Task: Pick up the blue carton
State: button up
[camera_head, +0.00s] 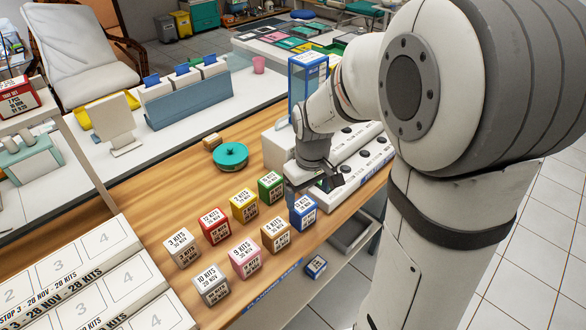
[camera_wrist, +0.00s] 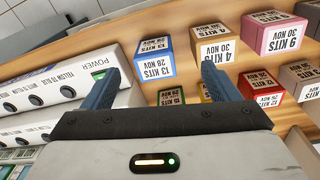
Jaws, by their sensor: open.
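The blue carton (camera_head: 302,213) stands on the wooden counter at the right end of the carton group, near the front edge. Its white label reads 13 KITS. In the wrist view the blue carton (camera_wrist: 155,60) shows beyond and between the two fingers, left of centre. My gripper (camera_wrist: 160,70) is open, with nothing between its fingers. In the head view my gripper (camera_head: 325,186) is above the counter, up and to the right of the blue carton and apart from it; its fingers are partly hard to make out.
Green (camera_head: 270,187), yellow (camera_head: 243,205), red (camera_head: 214,226), brown (camera_head: 275,234), pink (camera_head: 244,258) and other cartons stand close by. A white control unit (camera_head: 360,160) is beside my gripper. A teal round object (camera_head: 230,156) lies behind. Another small blue box (camera_head: 316,266) is lower down.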

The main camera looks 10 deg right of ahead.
aim_at(303, 212)
jog(key=shift+n+g, duration=0.3)
jog(key=shift+n, duration=0.5)
jog(key=w+f, duration=0.2)
jog(key=f, duration=0.1)
jog(key=w+f, duration=0.1)
jog(key=f, duration=0.1)
jog(key=shift+w+d, duration=0.1)
jog(key=shift+w, duration=0.2)
jog(key=shift+w+a+f, duration=0.1)
jog(key=shift+f, duration=1.85)
jog(key=shift+w+a+f, duration=0.1)
jog(key=shift+f, duration=1.8)
jog(key=shift+c, duration=0.5)
jog(key=c, duration=1)
